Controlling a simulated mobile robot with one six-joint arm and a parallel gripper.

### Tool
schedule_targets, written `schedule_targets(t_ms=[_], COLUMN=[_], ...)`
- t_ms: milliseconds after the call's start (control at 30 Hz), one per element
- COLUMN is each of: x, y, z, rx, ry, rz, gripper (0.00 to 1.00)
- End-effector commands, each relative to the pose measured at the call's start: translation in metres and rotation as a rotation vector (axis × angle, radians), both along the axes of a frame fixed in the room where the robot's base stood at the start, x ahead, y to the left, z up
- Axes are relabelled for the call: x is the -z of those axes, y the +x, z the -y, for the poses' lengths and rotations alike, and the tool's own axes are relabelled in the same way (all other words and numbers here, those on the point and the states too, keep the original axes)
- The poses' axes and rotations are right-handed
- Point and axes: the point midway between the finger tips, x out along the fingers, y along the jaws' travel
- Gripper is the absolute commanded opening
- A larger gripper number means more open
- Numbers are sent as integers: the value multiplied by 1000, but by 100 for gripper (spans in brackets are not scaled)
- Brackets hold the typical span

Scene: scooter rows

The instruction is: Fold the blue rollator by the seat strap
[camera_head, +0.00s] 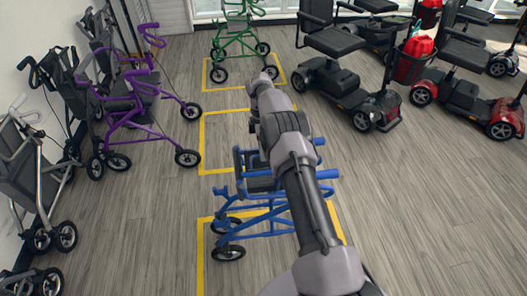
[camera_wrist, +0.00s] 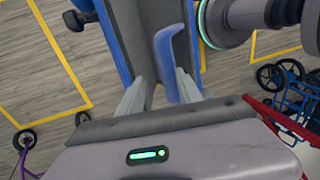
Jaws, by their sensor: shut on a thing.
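The blue rollator (camera_head: 262,222) stands on the floor in a yellow-outlined bay, partly covered by my arm. Its dark seat (camera_head: 260,184) shows left of the arm. In the wrist view, a dark panel with blue edges (camera_wrist: 120,35) lies ahead of my gripper (camera_wrist: 167,85). The pale fingers are shut on a blue curved piece, which looks like the seat strap (camera_wrist: 166,55). The exact contact is partly hidden. My gripper is hidden behind my arm in the head view.
A purple rollator (camera_head: 142,128) and dark folded walkers (camera_head: 35,175) stand at the left. A green rollator (camera_head: 238,42) stands in a bay beyond. Mobility scooters (camera_head: 345,92) fill the upper right. Floor at the lower right (camera_head: 440,225) is clear.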

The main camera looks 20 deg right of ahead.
Motion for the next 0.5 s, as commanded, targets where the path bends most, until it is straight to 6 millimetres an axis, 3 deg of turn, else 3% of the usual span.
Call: schedule_targets(t_ms=[33,200,233,500], x=[-8,-10,-10,-10], y=[9,10,10,9], z=[3,3,3,3], rx=[-8,-7,-7,-7], ry=[-12,-12,-12,-11], rz=[31,34,34,32], gripper=[0,0,39,39])
